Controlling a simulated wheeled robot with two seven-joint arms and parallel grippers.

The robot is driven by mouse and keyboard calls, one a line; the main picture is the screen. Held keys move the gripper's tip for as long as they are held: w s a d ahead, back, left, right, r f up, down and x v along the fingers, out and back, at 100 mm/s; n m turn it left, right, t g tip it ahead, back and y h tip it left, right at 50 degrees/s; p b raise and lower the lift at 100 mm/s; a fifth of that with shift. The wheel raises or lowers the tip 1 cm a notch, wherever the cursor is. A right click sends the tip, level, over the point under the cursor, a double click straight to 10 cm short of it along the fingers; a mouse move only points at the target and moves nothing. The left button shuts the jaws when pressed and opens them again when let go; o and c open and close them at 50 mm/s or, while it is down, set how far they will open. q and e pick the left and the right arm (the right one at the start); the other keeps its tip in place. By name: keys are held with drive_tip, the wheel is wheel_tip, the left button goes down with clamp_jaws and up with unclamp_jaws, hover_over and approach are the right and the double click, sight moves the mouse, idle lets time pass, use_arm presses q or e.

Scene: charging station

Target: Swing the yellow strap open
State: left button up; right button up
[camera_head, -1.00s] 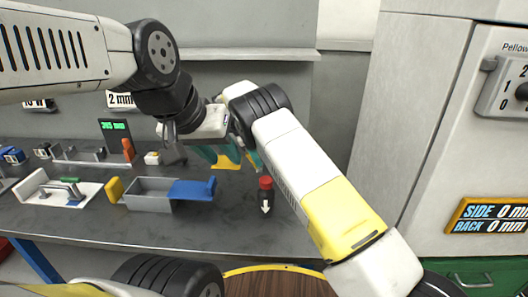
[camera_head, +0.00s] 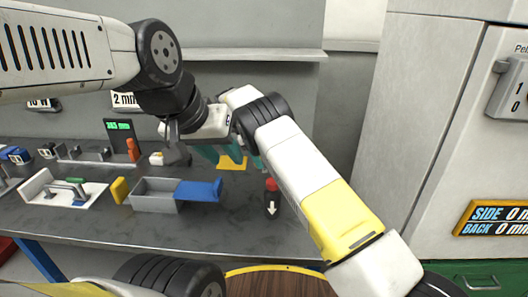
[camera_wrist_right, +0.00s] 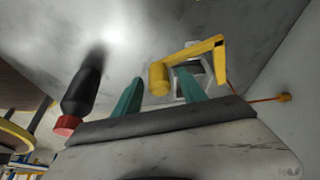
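The yellow strap (camera_wrist_right: 192,51) shows in the right wrist view as a bent bar with a round yellow knob (camera_wrist_right: 158,79) at one end. It lies across a pale square frame (camera_wrist_right: 204,76). In the head view, part of the yellow piece (camera_head: 233,163) shows below my right gripper. My right gripper (camera_wrist_right: 160,92) has its two teal fingers apart, with the knob seen between their tips; contact cannot be told. My left gripper (camera_head: 172,131) is at the end of the dark wrist, partly hidden beside my right one; its fingers are unclear.
A grey tray with a blue flap (camera_head: 198,189), a white fixture (camera_head: 38,192) and a green display (camera_head: 118,126) are to the left. The front of the grey bench (camera_head: 130,228) is clear.

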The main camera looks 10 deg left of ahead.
drive_tip(key=v, duration=0.7)
drive_tip(key=shift+r, duration=0.3)
drive_tip(key=shift+a+r, duration=0.1)
drive_tip(key=s+d+r+n+y, duration=0.3)
drive_tip(key=d+r+n+y, duration=0.1)
drive_tip(key=d+r, duration=1.25)
drive_tip(key=s+d+r+n+t+y, duration=0.2)
drive_tip(key=s+d+r+n, duration=0.3)
drive_tip(key=s+d, duration=0.45)
drive_tip(key=s+d+f+n+t, duration=0.1)
drive_tip(key=s+d+f+n, duration=0.1)
drive_tip(key=s, duration=1)
drive_tip(key=s+d+f+n+t, duration=0.2)
drive_tip(key=s+n, duration=0.3)
drive_tip(key=s, duration=0.7)
drive_tip(key=shift+s+d+y, duration=0.25)
drive_tip(key=shift+d+y, duration=0.05)
